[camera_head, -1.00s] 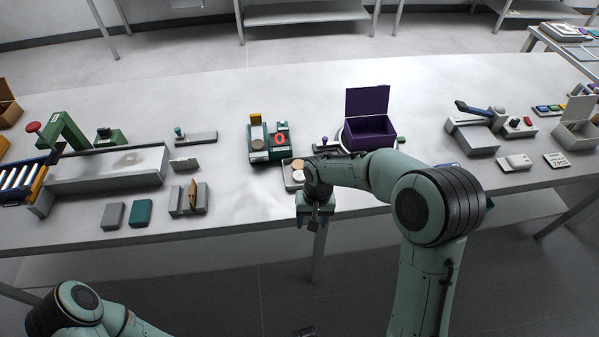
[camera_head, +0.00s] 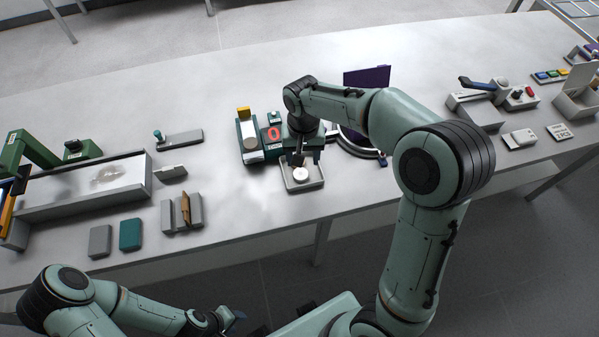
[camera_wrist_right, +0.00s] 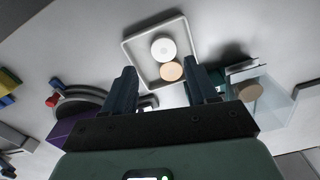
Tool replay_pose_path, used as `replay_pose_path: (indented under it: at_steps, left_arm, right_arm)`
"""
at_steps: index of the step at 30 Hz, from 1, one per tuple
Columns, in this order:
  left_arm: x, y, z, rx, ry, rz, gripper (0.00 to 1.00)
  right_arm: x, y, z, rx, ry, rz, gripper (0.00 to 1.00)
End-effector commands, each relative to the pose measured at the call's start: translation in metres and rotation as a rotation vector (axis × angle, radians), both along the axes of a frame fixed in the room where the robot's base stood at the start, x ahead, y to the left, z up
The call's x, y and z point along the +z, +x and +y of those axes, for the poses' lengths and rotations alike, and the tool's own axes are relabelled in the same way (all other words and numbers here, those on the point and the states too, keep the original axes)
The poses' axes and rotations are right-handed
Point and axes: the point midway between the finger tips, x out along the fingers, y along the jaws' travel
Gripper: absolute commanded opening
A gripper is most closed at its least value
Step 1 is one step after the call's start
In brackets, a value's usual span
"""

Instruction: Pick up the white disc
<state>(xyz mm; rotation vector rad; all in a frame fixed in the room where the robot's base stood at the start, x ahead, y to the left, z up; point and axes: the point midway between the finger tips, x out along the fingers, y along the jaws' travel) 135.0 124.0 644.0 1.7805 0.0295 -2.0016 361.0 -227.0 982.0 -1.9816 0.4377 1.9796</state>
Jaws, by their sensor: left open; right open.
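The white disc (camera_head: 300,174) lies in a small shallow grey tray (camera_head: 319,184) near the table's front edge. In the right wrist view, the white disc (camera_wrist_right: 163,49) lies beside a tan disc (camera_wrist_right: 171,71) in the same tray (camera_wrist_right: 134,46). My right gripper (camera_head: 304,158) is over the back part of the tray and hides the tan disc in the head view. In the right wrist view my right gripper (camera_wrist_right: 159,70) is open and empty, and the discs appear beyond and between its fingers. My left gripper (camera_head: 232,318) is open, low in front of the table.
A green device with a red ring (camera_head: 274,133) stands just left of the tray. A purple box (camera_head: 368,76) stands behind my right arm, partly hidden. Grey and teal blocks (camera_head: 130,234) lie at the front left.

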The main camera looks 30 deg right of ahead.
Motion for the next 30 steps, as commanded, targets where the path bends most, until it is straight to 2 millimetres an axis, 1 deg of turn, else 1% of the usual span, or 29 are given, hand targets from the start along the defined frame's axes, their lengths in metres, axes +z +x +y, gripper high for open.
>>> replay_pose_path:
  at_steps: [1, 3, 11, 18, 22, 28, 29, 30]
  left_arm:
    - [-0.002, -0.002, 0.0, 0.0, 0.0, 0.002, 0.43]
    - [-0.003, -0.002, 0.0, 0.0, 0.0, 0.002, 0.43]
    - [-0.003, -0.002, 0.0, 0.0, 0.0, 0.002, 0.43]
    - [-0.002, -0.001, 0.0, 0.0, 0.001, 0.001, 0.43]
    - [-0.003, -0.002, 0.0, 0.001, 0.001, 0.002, 0.43]
    - [-0.003, -0.002, 0.0, 0.001, 0.001, 0.002, 0.43]
    - [-0.003, -0.002, 0.0, 0.001, 0.001, 0.002, 0.43]
    - [-0.003, -0.002, 0.0, 0.001, 0.001, 0.002, 0.43]
  right_arm:
    - [-0.011, -0.001, 0.0, 0.0, 0.0, 0.004, 0.58]
    - [-0.021, 0.0, 0.0, 0.0, -0.001, 0.004, 0.58]
    - [-0.04, 0.001, 0.0, 0.0, 0.0, 0.002, 0.58]
    - [-0.075, 0.004, 0.002, 0.0, 0.0, 0.002, 0.58]
    - [-0.083, 0.005, 0.001, -0.001, 0.0, 0.0, 0.58]
    - [-0.084, 0.005, 0.002, 0.0, 0.0, -0.001, 0.58]
    - [-0.084, 0.005, 0.002, 0.0, 0.0, -0.001, 0.55]
    - [-0.083, 0.005, 0.002, 0.0, 0.0, -0.001, 0.42]
